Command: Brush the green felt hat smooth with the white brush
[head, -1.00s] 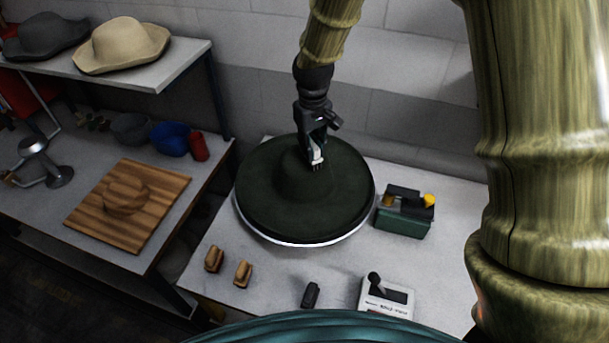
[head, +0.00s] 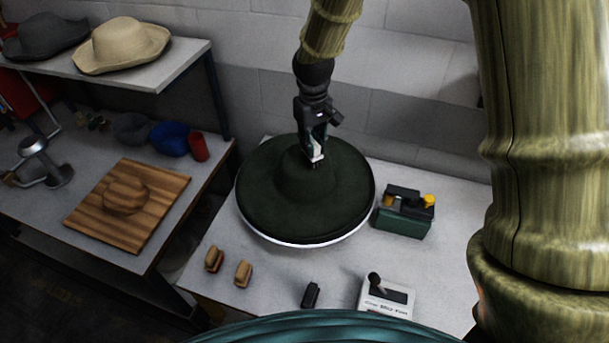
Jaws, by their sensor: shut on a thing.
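The green felt hat (head: 285,211) is dark green with a wide brim and a low rounded crown. It lies on a round white-edged stand (head: 305,242) on the right table. My gripper (head: 315,152) is over the top right of the crown, pointing down. It is shut on the white brush (head: 317,156), which shows as a small white piece at the fingertips. The brush is at the crown; I cannot tell whether its bristles touch the felt. The fingers hide part of the brush.
A green toolbox (head: 404,221) stands right of the hat. Two wooden brushes (head: 243,273), a black object (head: 311,294) and a white lever box (head: 387,297) lie in front. On the left are a wooden board (head: 150,222), bowls (head: 170,138), and hats on a shelf (head: 122,45).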

